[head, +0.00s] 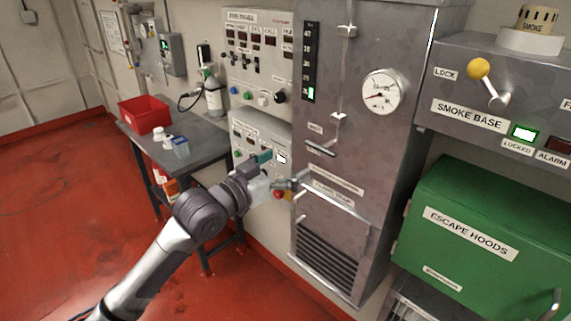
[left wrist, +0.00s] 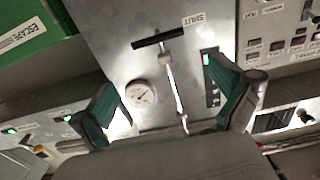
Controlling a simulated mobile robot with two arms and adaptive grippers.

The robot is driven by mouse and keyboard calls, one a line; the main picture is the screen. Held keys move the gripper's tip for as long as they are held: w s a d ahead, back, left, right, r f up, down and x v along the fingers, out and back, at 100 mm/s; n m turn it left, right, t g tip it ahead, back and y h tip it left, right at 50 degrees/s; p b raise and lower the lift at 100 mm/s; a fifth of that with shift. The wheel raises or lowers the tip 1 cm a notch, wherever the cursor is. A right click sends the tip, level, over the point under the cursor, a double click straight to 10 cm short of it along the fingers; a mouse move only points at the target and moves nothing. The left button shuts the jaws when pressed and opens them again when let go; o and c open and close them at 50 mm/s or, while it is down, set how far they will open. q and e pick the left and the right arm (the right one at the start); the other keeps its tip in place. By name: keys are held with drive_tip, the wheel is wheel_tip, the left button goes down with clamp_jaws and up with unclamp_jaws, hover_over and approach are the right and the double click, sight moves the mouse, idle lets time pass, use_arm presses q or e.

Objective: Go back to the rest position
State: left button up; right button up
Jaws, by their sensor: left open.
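Beyond the fingers, that view shows the T-handle (left wrist: 160,39) near the "SHUT" label, the round gauge (left wrist: 141,93) and a vertical rod, apart from the fingers. The gauge also shows in the head view (head: 382,91). My right gripper is in neither view.
A grey control panel (head: 259,60) stands left of the cabinet. A green "ESCAPE HOODS" box (head: 480,240) and the smoke base (head: 470,95) are at right. Red floor (head: 60,220) is open at left.

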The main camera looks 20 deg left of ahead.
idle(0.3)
use_arm(q)
drive_tip(key=s+a+f+n+g+y+b, duration=0.1)
drive_tip(key=a+f+n+g+y+b, duration=0.2)
drive_tip(key=f, duration=1.6)
drive_tip(key=a+f+n+g+y, duration=0.15)
drive_tip(key=a+f, duration=0.25)
drive_tip(key=f, duration=1.6)
drive_tip(key=s+f+m+g+y+b, duration=0.1)
drive_tip(key=s+f+g, duration=0.2)
drive_tip(key=s+f, duration=0.55)
drive_tip(key=s+f+g+y+b, duration=0.15)
drive_tip(key=s+f, duration=0.35)
drive_tip(key=f, duration=0.7)
drive_tip(key=s+d+f+g, duration=0.2)
drive_tip(key=s+f, duration=0.4)
drive_tip(key=s, duration=0.5)
drive_tip(key=s+d+f+m+g+b, duration=0.1)
drive_tip(key=s+d+f+g, duration=0.1)
drive_tip(key=s+f, duration=0.5)
drive_tip(key=s+d+f+m+g, duration=0.1)
drive_tip(key=s+d+f+g, duration=0.2)
drive_tip(key=s, duration=1.3)
wheel_tip(320, 180, down, 4)
drive_tip(key=shift+s+d+r+h, duration=0.2)
drive_tip(key=shift+s+d+h, duration=0.1)
drive_tip(key=shift+s+h, duration=0.1)
drive_tip(key=shift+w, duration=0.15)
